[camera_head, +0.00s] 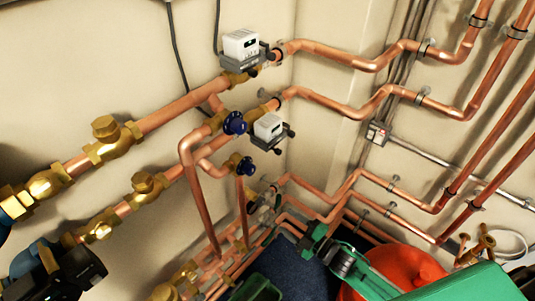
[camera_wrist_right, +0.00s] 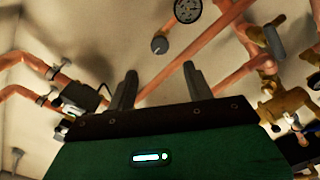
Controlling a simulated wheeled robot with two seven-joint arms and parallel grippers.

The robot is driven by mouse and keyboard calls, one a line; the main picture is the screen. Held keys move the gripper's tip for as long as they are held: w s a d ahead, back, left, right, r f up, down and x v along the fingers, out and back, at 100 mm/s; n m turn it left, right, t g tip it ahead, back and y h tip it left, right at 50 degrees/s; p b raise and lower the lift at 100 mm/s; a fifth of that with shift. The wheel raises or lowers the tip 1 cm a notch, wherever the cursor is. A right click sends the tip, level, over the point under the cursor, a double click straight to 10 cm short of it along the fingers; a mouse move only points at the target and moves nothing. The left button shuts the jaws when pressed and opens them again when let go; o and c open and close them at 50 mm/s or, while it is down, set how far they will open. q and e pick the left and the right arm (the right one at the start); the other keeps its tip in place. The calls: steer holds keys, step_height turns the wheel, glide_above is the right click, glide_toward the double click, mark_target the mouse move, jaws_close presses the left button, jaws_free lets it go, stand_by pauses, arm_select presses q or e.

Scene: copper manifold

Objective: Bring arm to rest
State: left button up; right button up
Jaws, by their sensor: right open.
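My right arm (camera_head: 378,283), green with a dark ringed joint, comes in from the lower right in the head view. Its end with the right gripper (camera_head: 310,237) is small there, low in front of the pipes near the corner; its fingers are hard to make out. In the right wrist view the right gripper (camera_wrist_right: 160,69) shows two grey fingers standing apart, with nothing between them. Behind them are the wall and a slanting copper pipe (camera_wrist_right: 215,63). I cannot tell whether it touches anything. My left gripper does not show.
Copper pipes (camera_head: 185,102) with brass valves (camera_head: 113,139) and blue handwheels (camera_head: 235,122) run along the left wall. Grey-white meter boxes (camera_head: 241,43) sit near the corner. More pipes cover the right wall. A red rounded vessel (camera_head: 405,265) stands behind my right arm.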

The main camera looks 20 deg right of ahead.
steer(key=s+d+f+m+g+h+p, duration=0.1)
steer(key=s+d+f+m+g+h, duration=0.15)
steer(key=s+f, duration=0.45)
steer(key=s+d+f+m+g+h+p, duration=0.1)
steer(key=s+d+f+m+g+h, duration=0.2)
steer(key=f, duration=0.8)
steer(key=s+d+f+m+g+h+p, duration=0.1)
steer(key=s+d+f+m+h, duration=0.25)
steer(key=f, duration=0.55)
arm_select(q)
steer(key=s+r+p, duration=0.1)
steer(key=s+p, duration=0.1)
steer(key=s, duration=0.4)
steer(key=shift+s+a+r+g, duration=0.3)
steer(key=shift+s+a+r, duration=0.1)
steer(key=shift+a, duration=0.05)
arm_select(e)
steer(key=s+a+f+m+g, duration=0.1)
steer(key=s+f+m+g, duration=0.2)
steer(key=s, duration=1.1)
steer(key=s+a+f+m+g+h, duration=0.1)
steer(key=s+a+f+m+g, duration=0.1)
steer(key=s+f, duration=0.6)
steer(key=s+m+g, duration=0.1)
steer(key=s+g, duration=0.1)
steer(key=s, duration=0.4)
steer(key=shift+s+f, duration=0.2)
steer(key=shift+s, duration=0.05)
steer(key=shift+g, duration=0.25)
